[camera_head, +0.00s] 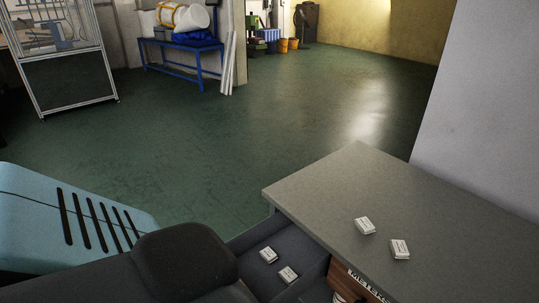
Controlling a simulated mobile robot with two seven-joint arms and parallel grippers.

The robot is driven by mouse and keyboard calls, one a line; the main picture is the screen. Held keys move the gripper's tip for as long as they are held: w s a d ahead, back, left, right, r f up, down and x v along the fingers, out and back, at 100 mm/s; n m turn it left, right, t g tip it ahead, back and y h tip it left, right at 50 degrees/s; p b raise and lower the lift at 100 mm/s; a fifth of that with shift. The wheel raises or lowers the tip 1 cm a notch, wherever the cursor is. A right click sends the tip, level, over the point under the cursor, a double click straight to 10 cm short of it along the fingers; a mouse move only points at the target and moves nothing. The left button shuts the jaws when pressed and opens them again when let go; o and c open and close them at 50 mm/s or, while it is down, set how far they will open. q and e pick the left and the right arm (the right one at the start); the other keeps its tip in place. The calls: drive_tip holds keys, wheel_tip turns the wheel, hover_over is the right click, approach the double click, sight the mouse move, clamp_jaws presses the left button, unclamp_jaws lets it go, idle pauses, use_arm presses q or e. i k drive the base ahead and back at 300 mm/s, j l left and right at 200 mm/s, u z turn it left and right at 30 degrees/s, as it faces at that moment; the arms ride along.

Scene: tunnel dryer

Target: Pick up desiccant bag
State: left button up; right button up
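Small white packets with dark print, which look like desiccant bags, show in the head view. Two lie on the grey cabinet top (320,195): one packet (365,226) and, closer and to the right, another packet (400,249). Two more lie in an open dark drawer (312,257) at the cabinet's left side: one packet (268,255) and a nearer packet (288,275). A dark rounded shape, apparently part of my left arm, covers the bottom left, close to the drawer. Neither gripper shows.
A brown wooden front with a white label (362,279) sits below the cabinet top. A pale wall (480,110) rises behind the cabinet at right. The green floor (230,140) is clear. A blue bench (183,48) stands far back.

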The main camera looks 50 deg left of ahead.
sight(268, 255)
drive_tip(key=i+l, duration=0.1)
drive_tip(key=l, duration=0.2)
drive_tip(key=i+l, duration=0.1)
drive_tip(key=l, duration=0.2)
drive_tip(key=u, duration=1.85)
